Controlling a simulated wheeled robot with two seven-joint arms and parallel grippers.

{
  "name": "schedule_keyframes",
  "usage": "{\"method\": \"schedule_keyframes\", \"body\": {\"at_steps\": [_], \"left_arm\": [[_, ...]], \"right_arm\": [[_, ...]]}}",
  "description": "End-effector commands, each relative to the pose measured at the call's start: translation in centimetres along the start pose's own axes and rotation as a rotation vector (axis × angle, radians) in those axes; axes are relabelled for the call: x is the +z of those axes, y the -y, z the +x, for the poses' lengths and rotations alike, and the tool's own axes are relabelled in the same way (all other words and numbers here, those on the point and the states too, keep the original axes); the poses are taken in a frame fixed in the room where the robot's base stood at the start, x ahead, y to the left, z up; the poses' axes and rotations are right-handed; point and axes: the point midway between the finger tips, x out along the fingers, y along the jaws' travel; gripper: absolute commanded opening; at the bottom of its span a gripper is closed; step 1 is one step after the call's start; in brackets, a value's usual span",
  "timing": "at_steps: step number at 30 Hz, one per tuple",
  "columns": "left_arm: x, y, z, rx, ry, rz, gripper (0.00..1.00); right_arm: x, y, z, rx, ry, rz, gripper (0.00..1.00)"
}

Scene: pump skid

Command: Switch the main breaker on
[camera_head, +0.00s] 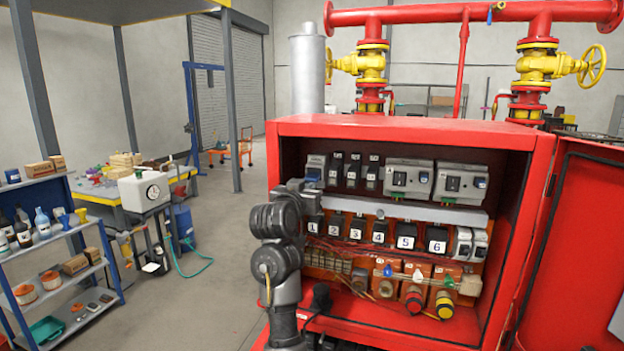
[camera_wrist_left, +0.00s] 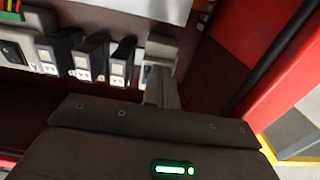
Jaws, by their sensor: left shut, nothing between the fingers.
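The red cabinet (camera_head: 400,127) stands open in front of me. In its top row at the far left is a grey breaker with a blue part (camera_head: 316,163), which I take for the main breaker. It also shows, partly hidden, in the left wrist view (camera_wrist_left: 158,48). My left gripper (camera_head: 312,184) is at the cabinet's left side, just below this breaker. In the left wrist view its shut, empty fingers (camera_wrist_left: 162,88) reach up to the breaker's blue part. I cannot tell whether they touch it. The lever's position is not clear. My right gripper does not show.
Several small breakers (camera_head: 354,171) and two larger grey units (camera_head: 408,178) fill the rest of the top row. Numbered black units (camera_head: 405,236) sit below. The red door (camera_head: 578,250) hangs open at right.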

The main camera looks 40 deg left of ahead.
Motion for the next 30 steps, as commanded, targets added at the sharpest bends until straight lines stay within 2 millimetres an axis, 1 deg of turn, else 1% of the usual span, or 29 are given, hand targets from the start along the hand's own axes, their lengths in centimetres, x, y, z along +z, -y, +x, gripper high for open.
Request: {"method": "schedule_keyframes", "body": {"at_steps": [1,9,14,17,30], "left_arm": [[-0.4,0.0,0.0,0.000,-0.003,0.000,0.00],[-1.2,0.1,0.0,-0.001,-0.002,-0.001,0.00],[-1.1,0.0,-0.1,-0.001,-0.001,-0.001,0.00],[-1.0,0.0,-0.7,0.000,-0.002,-0.001,0.00],[-0.6,0.0,-4.4,-0.001,-0.002,-0.001,0.00]], "right_arm": [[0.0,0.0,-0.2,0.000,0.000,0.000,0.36],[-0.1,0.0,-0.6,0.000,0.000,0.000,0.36],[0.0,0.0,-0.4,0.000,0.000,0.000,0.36],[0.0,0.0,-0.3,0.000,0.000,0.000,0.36],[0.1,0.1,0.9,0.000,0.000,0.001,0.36]]}}
